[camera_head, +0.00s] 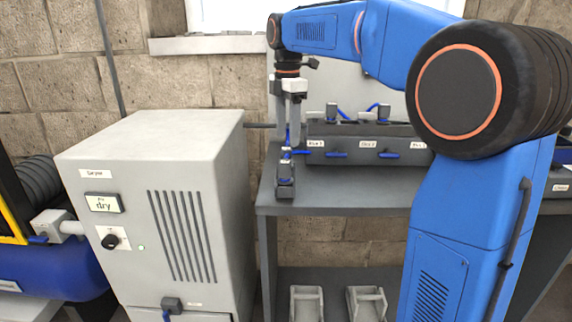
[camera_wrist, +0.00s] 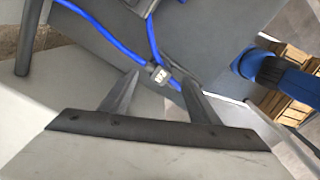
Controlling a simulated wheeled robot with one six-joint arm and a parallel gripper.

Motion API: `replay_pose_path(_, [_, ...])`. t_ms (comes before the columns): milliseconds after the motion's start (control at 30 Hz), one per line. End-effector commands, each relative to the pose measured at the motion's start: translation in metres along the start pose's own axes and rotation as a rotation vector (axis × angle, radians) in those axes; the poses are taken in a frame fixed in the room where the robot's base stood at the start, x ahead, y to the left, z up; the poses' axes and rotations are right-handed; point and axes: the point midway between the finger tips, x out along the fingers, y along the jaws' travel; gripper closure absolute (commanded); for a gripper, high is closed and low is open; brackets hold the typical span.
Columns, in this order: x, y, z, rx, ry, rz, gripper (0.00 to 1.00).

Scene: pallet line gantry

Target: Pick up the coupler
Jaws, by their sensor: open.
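The coupler (camera_wrist: 158,75) appears to be the small grey piece with a pale label on a blue hose in the wrist view. It sits between the tips of my two fingers, with the hose running off on both sides. My gripper (camera_wrist: 160,80) is open around it, and I cannot tell whether either finger touches it. In the head view my gripper (camera_head: 287,120) points down over the left end of the grey bench (camera_head: 330,197). The coupler is too small there to make out surely among the blue hose and fittings below the fingers.
A grey dryer cabinet (camera_head: 175,190) stands close left of the bench. A dark manifold (camera_head: 345,140) with blue levers and labels lies along the bench, right of my gripper. A dark fitting (camera_head: 285,180) sits at the bench's front left edge. Wooden pallets (camera_wrist: 290,60) show at right in the wrist view.

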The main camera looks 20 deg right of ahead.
Motion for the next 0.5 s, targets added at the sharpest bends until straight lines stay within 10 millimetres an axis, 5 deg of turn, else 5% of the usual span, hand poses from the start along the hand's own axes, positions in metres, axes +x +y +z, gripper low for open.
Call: replay_pose_path(500, [0.049,-0.002,-0.004,0.000,0.000,-0.002,0.44])
